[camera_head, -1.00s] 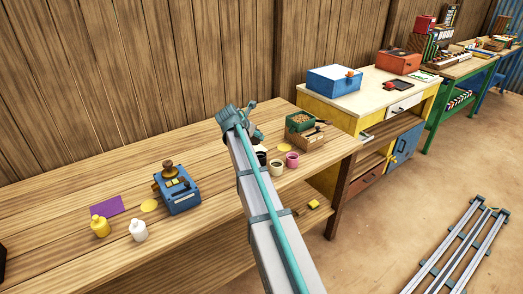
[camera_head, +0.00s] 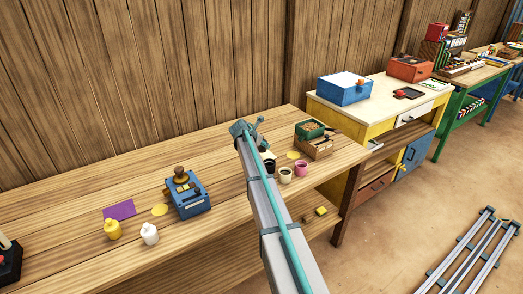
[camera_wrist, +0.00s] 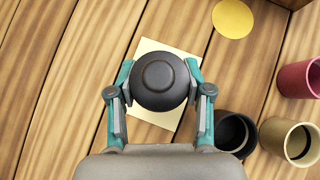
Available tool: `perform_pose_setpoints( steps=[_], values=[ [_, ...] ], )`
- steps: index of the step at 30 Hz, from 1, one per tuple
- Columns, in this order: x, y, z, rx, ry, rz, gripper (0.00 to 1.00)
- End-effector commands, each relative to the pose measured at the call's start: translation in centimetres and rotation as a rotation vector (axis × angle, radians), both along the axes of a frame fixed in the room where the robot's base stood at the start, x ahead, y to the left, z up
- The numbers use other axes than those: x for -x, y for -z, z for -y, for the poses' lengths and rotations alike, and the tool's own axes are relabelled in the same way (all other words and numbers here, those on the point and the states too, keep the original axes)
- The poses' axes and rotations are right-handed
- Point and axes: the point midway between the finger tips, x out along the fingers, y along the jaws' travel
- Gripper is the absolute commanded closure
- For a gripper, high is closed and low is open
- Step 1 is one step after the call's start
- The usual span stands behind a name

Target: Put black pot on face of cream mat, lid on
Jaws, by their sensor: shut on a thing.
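In the wrist view my gripper (camera_wrist: 160,82) is shut on a round black lid (camera_wrist: 159,76) with a raised knob. The lid is over the square cream mat (camera_wrist: 150,46) on the wooden bench and covers the mat's middle. I cannot tell whether it touches the mat, or whether anything is under it. An open black pot (camera_wrist: 236,133) stands upright, right of the gripper and off the mat; its mouth shows no lid.
A cream pot (camera_wrist: 289,141) and a pink pot (camera_wrist: 300,78) stand close to the right of the black pot. A yellow disc (camera_wrist: 233,18) lies behind. A green box (camera_head: 309,129) is at the bench's right end. A blue device (camera_head: 187,196) stands left; bench between is clear.

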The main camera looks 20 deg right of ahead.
Motion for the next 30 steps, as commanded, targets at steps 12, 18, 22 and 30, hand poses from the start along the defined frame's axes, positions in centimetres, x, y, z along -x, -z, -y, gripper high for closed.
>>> perform_pose_setpoints(
  steps=[12,18,22,30],
  values=[
    [-0.8,3.6,0.3,0.002,-0.001,0.0,1.0],
    [-0.8,4.0,0.3,0.002,-0.001,0.001,1.0],
    [-0.8,4.1,0.3,0.002,-0.001,0.001,1.0],
    [-0.8,4.3,0.3,0.0,-0.001,-0.001,0.25]
  ],
)
